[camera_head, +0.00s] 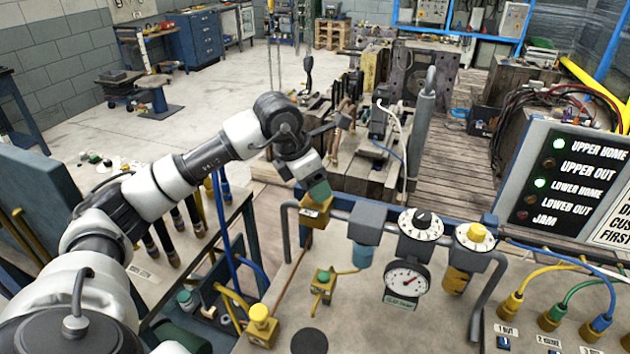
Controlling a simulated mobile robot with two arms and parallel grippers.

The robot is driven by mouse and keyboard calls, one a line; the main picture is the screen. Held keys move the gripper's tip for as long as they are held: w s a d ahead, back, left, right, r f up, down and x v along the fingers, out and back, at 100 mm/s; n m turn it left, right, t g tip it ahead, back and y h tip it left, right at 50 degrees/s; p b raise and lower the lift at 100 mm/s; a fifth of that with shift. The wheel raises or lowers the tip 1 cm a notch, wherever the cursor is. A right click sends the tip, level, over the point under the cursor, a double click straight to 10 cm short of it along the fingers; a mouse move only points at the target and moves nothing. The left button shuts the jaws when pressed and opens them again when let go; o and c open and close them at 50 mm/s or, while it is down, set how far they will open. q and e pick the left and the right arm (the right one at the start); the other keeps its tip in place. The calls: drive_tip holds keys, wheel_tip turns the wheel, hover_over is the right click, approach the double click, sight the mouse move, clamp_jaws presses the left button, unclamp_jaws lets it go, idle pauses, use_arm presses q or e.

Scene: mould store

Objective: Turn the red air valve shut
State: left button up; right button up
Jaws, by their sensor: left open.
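My left arm comes in from the left, and its gripper (318,190) hangs fingers down over the brass-yellow valve body (315,213) at the left end of the air line. The gripper is open. I see no red handle on this valve body; its top is hidden behind the gripper. I cannot tell whether the fingers touch it. To its right on the same line are a grey block (366,222), a white dial with a black knob (421,223), a pressure gauge (406,281) and a white dial with a yellow knob (475,235). My right gripper is not in view.
An indicator board (570,185) stands at the right, above yellow, green and blue hoses. Machinery (375,120) fills the space behind.

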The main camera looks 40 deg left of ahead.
use_arm(q)
drive_tip(key=shift+w+d+f, duration=0.1)
drive_tip(key=shift+f, duration=0.4)
drive_tip(key=shift+w, duration=0.1)
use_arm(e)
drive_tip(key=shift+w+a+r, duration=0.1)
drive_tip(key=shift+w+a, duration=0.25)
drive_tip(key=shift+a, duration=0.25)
use_arm(q)
drive_tip(key=shift+c, duration=1.1)
drive_tip(key=c, duration=0.7)
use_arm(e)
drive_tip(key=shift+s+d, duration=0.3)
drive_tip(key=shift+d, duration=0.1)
